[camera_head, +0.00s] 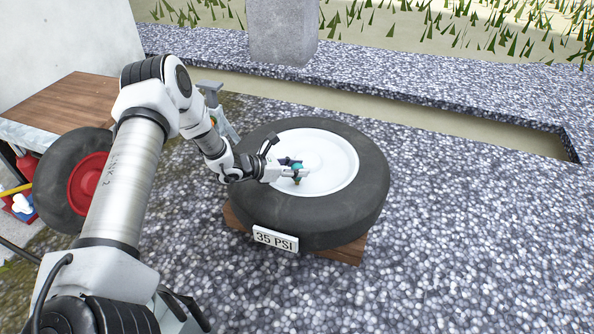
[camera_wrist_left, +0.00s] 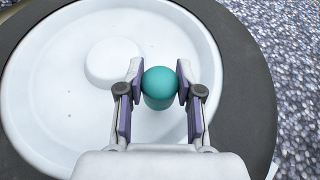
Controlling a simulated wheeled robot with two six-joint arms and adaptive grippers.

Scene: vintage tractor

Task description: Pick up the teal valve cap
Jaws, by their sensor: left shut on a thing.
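The teal valve cap (camera_wrist_left: 159,84) has a rounded top and sits between the two fingers of my left gripper (camera_wrist_left: 159,86) in the left wrist view. Both finger pads touch its sides, and the gripper is shut on it. In the head view my left gripper (camera_head: 290,169) is over the near part of the tyre's white wheel disc, with a little of the teal cap (camera_head: 297,166) showing between the fingers. A small brownish stem-like piece (camera_head: 296,181) shows just below the cap. I cannot tell whether the cap is touching it. My right gripper is not in view.
The black tyre (camera_head: 350,215) with its white disc (camera_head: 335,150) lies flat on a wooden board (camera_head: 350,250). A "35 PSI" sign (camera_head: 275,239) stands at its front. A red-hubbed wheel (camera_head: 75,180) and wooden-topped table (camera_head: 75,100) are at left. Gravel right of the tyre is clear.

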